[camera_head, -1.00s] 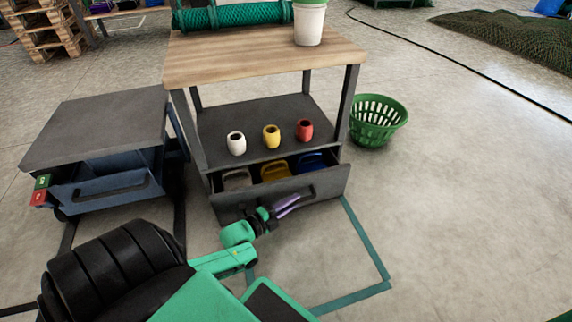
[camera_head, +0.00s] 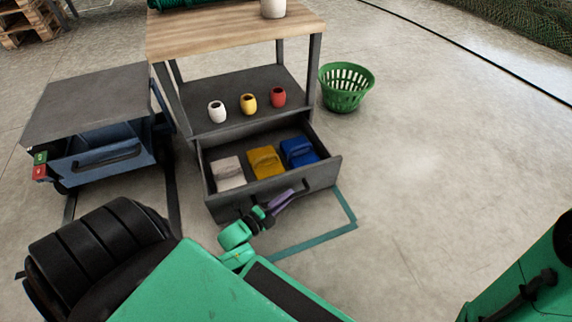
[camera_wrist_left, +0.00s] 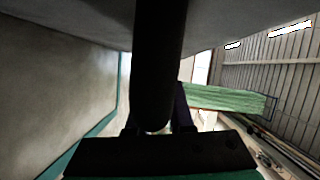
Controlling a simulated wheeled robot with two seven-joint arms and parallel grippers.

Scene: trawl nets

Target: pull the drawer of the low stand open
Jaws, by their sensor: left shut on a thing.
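The low stand (camera_head: 235,40) has a wooden top and a dark lower shelf. Its grey drawer (camera_head: 325,176) is pulled out well forward at the bottom. Inside lie a white, a yellow and a blue item. My left gripper (camera_head: 287,199), with purple fingers, is at the drawer front, shut on the drawer handle, which it mostly hides in the head view. In the left wrist view the dark handle bar (camera_wrist_left: 160,65) runs between the fingers, with the grey drawer front above. My right gripper is out of view; part of my right arm shows at the lower right.
White, yellow and red cups stand on the stand's shelf (camera_head: 205,127). A grey-topped blue cart (camera_head: 90,105) stands close on the left. A green basket (camera_head: 346,88) is on the floor to the right. The floor further right is clear.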

